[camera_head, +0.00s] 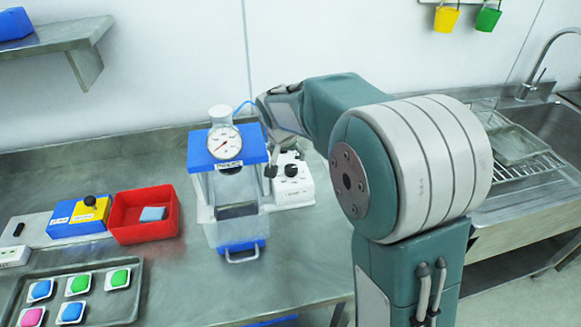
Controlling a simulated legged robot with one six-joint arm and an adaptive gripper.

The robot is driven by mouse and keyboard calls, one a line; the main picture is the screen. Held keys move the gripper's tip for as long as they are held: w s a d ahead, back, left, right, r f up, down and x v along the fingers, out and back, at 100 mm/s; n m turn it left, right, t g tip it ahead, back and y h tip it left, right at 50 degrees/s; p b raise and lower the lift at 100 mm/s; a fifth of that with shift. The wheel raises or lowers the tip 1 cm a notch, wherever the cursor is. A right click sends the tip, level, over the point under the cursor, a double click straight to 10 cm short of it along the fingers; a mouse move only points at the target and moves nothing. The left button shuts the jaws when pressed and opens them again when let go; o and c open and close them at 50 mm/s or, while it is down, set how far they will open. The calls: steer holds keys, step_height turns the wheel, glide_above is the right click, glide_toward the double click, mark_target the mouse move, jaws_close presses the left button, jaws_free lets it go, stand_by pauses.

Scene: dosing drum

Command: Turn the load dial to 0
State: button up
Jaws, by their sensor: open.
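A white box (296,192) with dark knobs stands on the steel counter, just right of a clear, blue-lidded drum (232,205). One black knob (291,170) shows on its top. A round white gauge (224,143) with a red needle faces me on the blue lid; its markings are too small to read. Which of these is the load dial, I cannot tell. My gripper (281,160) is open and points down close above the white box, beside the knob. Its fingers and arm partly hide the box's back, and whether they touch the knob is unclear.
A red bin (145,213) holding a light-blue block stands left of the drum. Near it are a blue-and-yellow box (80,217) with a black knob and a tray (112,308) of coloured buttons. A sink (541,97) is at right. The counter in front of the drum is clear.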

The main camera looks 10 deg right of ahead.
mark_target(291, 167)
steer(key=x, duration=0.7)
steer(key=shift+w+f, duration=0.1)
steer(key=shift+f, duration=0.05)
steer(key=c, duration=1.2)
